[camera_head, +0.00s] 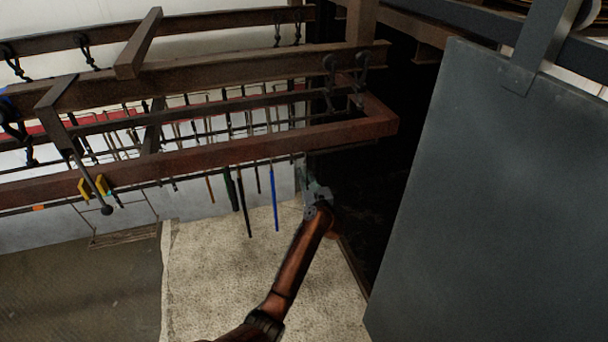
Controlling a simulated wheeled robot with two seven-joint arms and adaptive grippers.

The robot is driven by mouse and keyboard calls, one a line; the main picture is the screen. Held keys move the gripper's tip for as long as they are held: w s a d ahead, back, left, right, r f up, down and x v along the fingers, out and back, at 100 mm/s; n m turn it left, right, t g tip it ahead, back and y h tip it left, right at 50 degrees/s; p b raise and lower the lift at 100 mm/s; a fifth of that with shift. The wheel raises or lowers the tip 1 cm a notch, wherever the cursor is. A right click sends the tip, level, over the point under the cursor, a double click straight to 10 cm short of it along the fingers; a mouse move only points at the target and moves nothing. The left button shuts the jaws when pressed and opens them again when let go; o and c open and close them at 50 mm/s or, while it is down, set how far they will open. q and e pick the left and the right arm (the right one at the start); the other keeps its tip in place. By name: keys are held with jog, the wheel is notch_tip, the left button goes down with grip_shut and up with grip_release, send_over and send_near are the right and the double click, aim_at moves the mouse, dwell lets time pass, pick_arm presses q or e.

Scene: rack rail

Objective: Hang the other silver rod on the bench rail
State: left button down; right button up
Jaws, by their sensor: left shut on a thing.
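My left gripper (314,192) is at the right end of the row of hanging rods, below the front beam. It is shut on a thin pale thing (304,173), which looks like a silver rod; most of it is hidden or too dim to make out. The bench rail seems to be the thin dark rail (176,179) along the underside of the red-brown front beam (220,150). A blue rod (275,205), a black rod (243,205) and a green rod (230,190) hang there, left of the gripper. My right gripper is not in view.
More thin rods (110,140) hang behind the front beam. Brown overhead beams (200,72) with dark hooks cross above. A large grey panel (490,200) fills the right side. The pale floor patch (220,280) below the rods looks clear.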

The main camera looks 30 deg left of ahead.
pick_arm(q)
jog(key=shift+d+r, duration=0.1)
jog(key=shift+r, duration=0.25)
jog(key=shift+s+d+r+p, duration=0.15)
jog(key=shift+r+p, duration=0.25)
jog(key=shift+p, duration=0.3)
jog(key=shift+s+d+r, duration=0.3)
jog(key=shift+w+f, duration=0.1)
jog(key=shift+a, duration=0.1)
